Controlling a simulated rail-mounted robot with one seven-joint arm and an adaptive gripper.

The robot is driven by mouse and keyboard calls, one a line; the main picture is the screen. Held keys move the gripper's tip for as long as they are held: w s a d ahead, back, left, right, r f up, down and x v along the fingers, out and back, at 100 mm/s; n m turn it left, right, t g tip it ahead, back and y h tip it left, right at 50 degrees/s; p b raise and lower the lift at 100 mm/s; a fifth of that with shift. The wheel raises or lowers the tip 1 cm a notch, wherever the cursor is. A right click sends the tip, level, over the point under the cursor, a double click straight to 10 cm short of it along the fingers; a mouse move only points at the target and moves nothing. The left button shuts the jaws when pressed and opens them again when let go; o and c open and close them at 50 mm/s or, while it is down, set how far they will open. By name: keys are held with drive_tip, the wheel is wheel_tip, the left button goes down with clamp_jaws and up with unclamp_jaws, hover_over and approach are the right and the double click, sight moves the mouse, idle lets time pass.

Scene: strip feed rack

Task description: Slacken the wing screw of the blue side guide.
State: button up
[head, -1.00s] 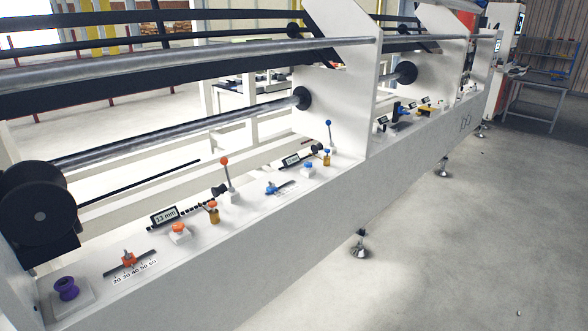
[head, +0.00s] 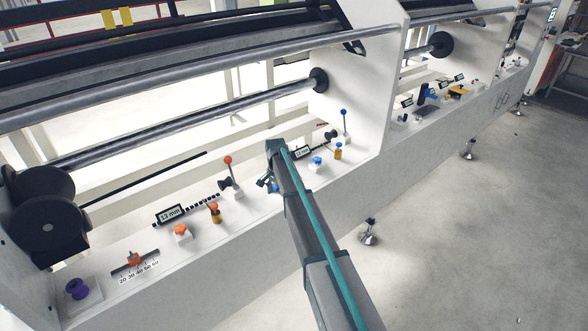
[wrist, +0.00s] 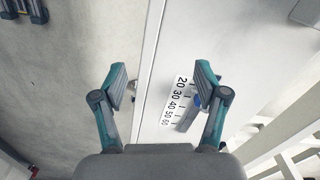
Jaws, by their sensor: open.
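The blue side guide (head: 275,188) is a small blue piece on the white ledge in the head view, mostly hidden by my arm. In the wrist view a bit of its blue (wrist: 197,101) shows beside my right finger, on a dark slide bar (wrist: 187,118) next to a scale (wrist: 174,100) marked 20 to 60. The shape of its wing screw cannot be made out. My gripper (wrist: 160,72) is open and empty, its fingers pointing down over the ledge. The right finger overlaps the guide in view; contact cannot be told. In the head view my gripper (head: 266,182) is at the guide.
An orange side guide (head: 135,260) with its own scale sits further left. An orange-ball lever (head: 228,160), an orange knob (head: 181,231) and a display (head: 170,214) stand between. A blue knob (head: 317,162) and a blue-ball lever (head: 344,112) stand to the right.

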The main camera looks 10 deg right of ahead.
drive_tip(key=w+d+r+m, duration=0.2)
drive_tip(key=w+r+m, duration=0.1)
drive_tip(key=w+r, duration=0.75)
drive_tip(key=f+p, duration=0.1)
drive_tip(key=f, duration=0.3)
drive_tip(key=f+p, duration=0.1)
drive_tip(key=f, duration=0.3)
drive_tip(key=w+f+p, duration=0.1)
drive_tip(key=f+p, duration=0.1)
drive_tip(key=f, duration=0.2)
drive_tip(key=shift+a+f, duration=0.15)
drive_tip(key=c, duration=1.2)
drive_tip(key=shift+o, duration=0.2)
